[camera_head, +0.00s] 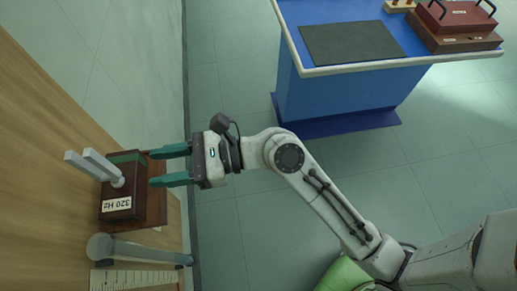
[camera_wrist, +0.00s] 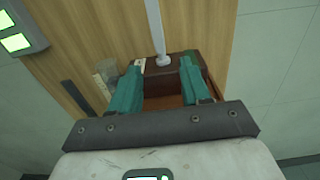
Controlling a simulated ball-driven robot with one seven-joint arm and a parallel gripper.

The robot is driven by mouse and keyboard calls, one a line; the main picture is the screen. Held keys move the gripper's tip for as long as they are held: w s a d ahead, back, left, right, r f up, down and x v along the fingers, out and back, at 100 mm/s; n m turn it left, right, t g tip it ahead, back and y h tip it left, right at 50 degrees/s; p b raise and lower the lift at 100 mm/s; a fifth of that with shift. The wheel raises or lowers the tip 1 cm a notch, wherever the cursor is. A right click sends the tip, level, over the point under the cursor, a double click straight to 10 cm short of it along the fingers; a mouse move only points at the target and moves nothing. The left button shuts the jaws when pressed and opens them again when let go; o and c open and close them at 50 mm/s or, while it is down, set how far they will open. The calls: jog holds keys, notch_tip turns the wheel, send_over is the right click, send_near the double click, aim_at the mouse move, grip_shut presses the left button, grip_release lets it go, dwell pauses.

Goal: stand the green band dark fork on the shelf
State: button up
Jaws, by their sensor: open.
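The green band dark fork is a dark brown box (camera_head: 125,201) with a green band (camera_head: 127,157), a "320 Hz" label and a pale two-pronged fork (camera_head: 97,166) standing on it. It rests upright on a reddish-brown shelf (camera_head: 157,208) at the wooden panel. In the wrist view its box (camera_wrist: 166,68) and fork stem (camera_wrist: 156,28) show ahead of the fingers. My gripper (camera_head: 152,168) is open, its teal fingers pointing at the box's near side. Its fingertips (camera_wrist: 161,64) are right by the box; whether they touch it I cannot tell.
Below the box in the head view, a grey rod-like piece (camera_head: 140,250) and a pale ruler (camera_head: 133,279) are at the panel. A blue bench (camera_head: 340,85) with a dark mat (camera_head: 350,43) and a red case (camera_head: 455,17) stands upper right. The floor between is clear.

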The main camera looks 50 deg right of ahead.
jog(key=s+d+f+n+g+h, duration=0.2)
jog(key=s+d+f+n+h, duration=0.25)
jog(key=f+n, duration=0.3)
jog(key=s+d+f+n+g+h, duration=0.3)
jog(key=d+f+n, duration=0.2)
jog(key=f+n, duration=0.25)
jog(key=s+d+f+n+g+h, duration=0.5)
jog(key=s+d+n+h, duration=0.2)
jog(key=s+d+n, duration=0.3)
jog(key=shift+s+d, duration=0.8)
jog(key=shift+d, duration=0.1)
jog(key=shift+f, duration=0.1)
dwell(0.6)
